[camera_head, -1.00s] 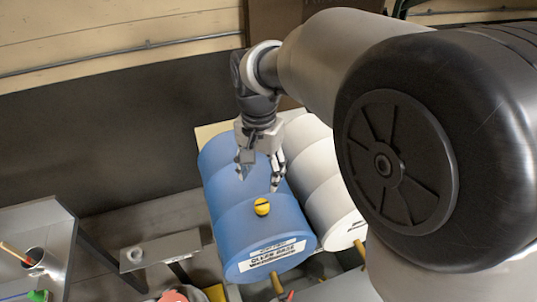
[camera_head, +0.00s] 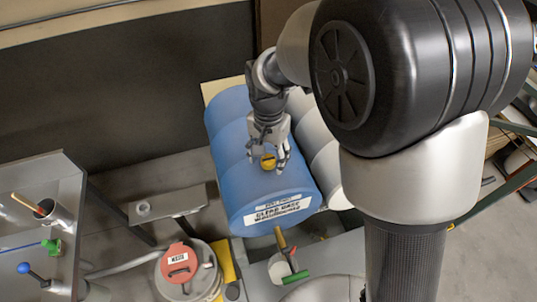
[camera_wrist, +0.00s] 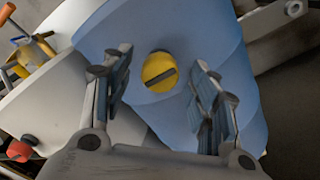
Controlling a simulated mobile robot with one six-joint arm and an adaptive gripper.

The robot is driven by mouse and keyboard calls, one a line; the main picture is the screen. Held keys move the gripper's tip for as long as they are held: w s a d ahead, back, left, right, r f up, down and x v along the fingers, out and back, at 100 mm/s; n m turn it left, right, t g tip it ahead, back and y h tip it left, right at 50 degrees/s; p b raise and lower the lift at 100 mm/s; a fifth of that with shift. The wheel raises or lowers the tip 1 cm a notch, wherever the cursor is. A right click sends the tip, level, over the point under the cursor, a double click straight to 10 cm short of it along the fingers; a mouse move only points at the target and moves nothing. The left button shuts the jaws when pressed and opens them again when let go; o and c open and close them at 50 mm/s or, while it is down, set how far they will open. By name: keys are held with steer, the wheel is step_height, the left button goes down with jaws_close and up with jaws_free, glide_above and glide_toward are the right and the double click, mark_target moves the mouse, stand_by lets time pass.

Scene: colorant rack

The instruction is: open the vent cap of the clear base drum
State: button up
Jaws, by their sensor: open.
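The clear base drum (camera_head: 240,208) is a blue drum lying on its side, with a white label on its front end. It fills the middle of the wrist view (camera_wrist: 230,50). Its vent cap (camera_head: 267,163) is a round yellow knob with a dark bar across it, on the drum's upper side. In the wrist view the cap (camera_wrist: 153,66) lies between and beyond my fingertips. My gripper (camera_head: 268,160) is open and empty, close over the cap with a finger on either side. I cannot tell whether the fingers touch the drum.
A white drum (camera_head: 323,150) lies right beside the blue one. A brass tap (camera_head: 280,238) sticks out below the blue drum's front. A waste can with a red lid (camera_head: 179,259) stands in front. A grey bench (camera_head: 40,185) is at the left, a small shelf (camera_head: 170,206) between.

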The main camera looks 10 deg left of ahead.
steer(key=c, duration=1.1)
steer(key=n, duration=0.9)
steer(key=shift+p, duration=0.4)
steer(key=n, duration=0.4)
steer(key=shift+n, duration=2.4)
